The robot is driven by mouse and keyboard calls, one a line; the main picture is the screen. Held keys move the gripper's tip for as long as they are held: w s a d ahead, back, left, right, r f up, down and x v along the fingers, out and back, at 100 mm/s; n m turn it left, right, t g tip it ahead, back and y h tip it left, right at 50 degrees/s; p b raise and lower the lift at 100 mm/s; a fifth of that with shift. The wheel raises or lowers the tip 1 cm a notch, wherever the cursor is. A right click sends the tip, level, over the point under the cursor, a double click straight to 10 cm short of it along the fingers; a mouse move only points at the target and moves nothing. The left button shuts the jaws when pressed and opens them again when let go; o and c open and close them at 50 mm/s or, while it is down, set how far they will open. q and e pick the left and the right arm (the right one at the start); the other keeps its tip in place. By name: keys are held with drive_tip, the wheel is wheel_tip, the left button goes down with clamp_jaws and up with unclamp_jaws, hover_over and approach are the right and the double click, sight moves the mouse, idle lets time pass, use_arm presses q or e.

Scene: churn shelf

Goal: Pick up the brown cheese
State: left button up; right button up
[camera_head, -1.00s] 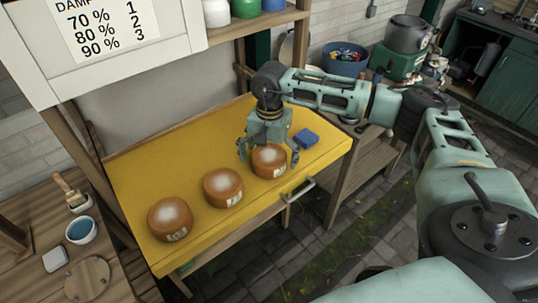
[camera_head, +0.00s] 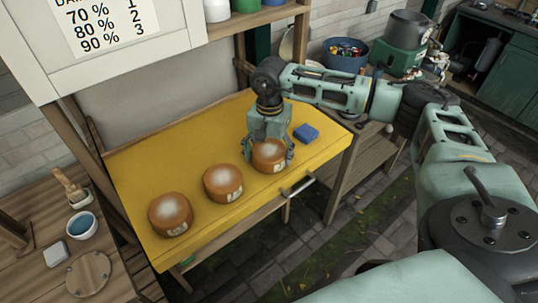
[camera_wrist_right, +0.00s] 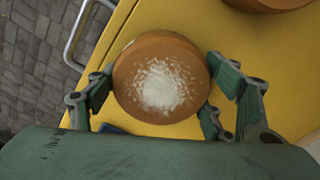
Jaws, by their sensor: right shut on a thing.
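Three round brown cheeses with whitish tops stand in a row on the yellow table (camera_head: 135,185). The right-hand brown cheese (camera_head: 268,158) is between the fingers of my right gripper (camera_head: 268,153), which is shut on it from above. In the right wrist view this cheese (camera_wrist_right: 160,80) sits between the green fingers, white powder on its top. I cannot tell that it is clear of the table. The middle cheese (camera_head: 223,184) and the left cheese (camera_head: 171,214) stand free. My left gripper is not in view.
A blue block (camera_head: 306,133) lies on the yellow surface just right of the gripper. A metal handle (camera_head: 298,187) sticks out at the front edge. A wooden side table at left holds a blue-filled bowl (camera_head: 81,226). A white sign board (camera_head: 110,40) hangs above.

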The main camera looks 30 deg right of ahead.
sight(269, 149)
drive_tip(key=shift+r, duration=0.1)
drive_tip(key=shift+w+r+b, duration=0.1)
drive_tip(key=shift+r+b, duration=0.35)
drive_tip(key=shift+b, duration=0.1)
wheel_tip(269, 149, up, 3)
drive_tip(key=shift+f+b, duration=0.15)
drive_tip(key=shift+b, duration=0.8)
drive_tip(key=d+r+b, duration=0.4)
drive_tip(key=d+r, duration=0.3)
drive_tip(key=d, duration=0.4)
drive_tip(key=shift+s+d+r, duration=0.15)
drive_tip(key=shift+s+d, duration=0.25)
drive_tip(key=shift+s, duration=0.05)
drive_tip(key=shift+a, duration=0.1)
